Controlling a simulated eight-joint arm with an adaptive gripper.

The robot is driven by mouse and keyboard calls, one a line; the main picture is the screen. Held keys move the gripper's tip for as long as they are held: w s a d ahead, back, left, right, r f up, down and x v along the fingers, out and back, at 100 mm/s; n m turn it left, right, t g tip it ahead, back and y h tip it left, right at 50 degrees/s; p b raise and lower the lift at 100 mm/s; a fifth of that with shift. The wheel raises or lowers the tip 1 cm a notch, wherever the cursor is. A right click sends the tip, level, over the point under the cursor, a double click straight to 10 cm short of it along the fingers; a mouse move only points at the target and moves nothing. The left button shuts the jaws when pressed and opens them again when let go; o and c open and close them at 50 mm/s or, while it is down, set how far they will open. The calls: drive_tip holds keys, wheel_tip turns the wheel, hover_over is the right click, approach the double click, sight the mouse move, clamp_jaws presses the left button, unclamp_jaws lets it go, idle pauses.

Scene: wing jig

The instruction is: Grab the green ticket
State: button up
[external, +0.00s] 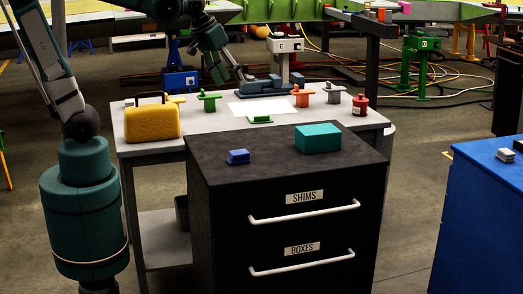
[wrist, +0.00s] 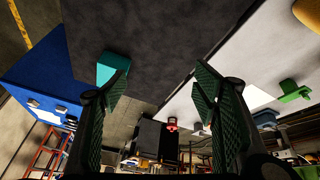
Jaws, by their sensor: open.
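A small, flat green piece, which looks like the green ticket (external: 260,119), lies near the front edge of the light table, just in front of a white sheet. It is small, and I see no marking on it. In the wrist view I cannot make it out; the right finger may hide it. My gripper (wrist: 160,90) is open and empty in the wrist view, fingers wide apart, high over the black cabinet side.
The black cabinet (external: 230,174) bears a teal box (external: 318,139) and a blue block (external: 238,157). The white sheet (external: 247,107) lies behind.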

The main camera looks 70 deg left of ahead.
drive_tip(key=w+a+f+n+g+p, duration=0.35)
drive_tip(key=w+a+n, duration=0.25)
drive_tip(key=w+a, duration=1.05)
drive_tip(key=w+a+f+n+p, duration=0.1)
drive_tip(key=w+a+f+n, duration=0.1)
drive_tip(key=a+f, duration=0.3)
drive_tip(key=w+a+f+n+g, duration=0.1)
drive_tip(key=w+a+f+n, duration=0.1)
drive_tip(key=a+f, duration=0.3)
drive_tip(key=w+a+f+n+p, duration=0.1)
drive_tip(key=a+f, duration=0.4)
drive_tip(key=a, duration=0.6)
drive_tip(key=shift+w+f+n+g+h+p, duration=0.3)
drive_tip(key=shift+w+n+g+h, duration=0.1)
drive_tip(key=shift+w+n, duration=0.35)
drive_tip(key=shift+a+f, duration=0.25)
drive_tip(key=shift+f, duration=0.05)
drive_tip(key=shift+f, duration=1.3)
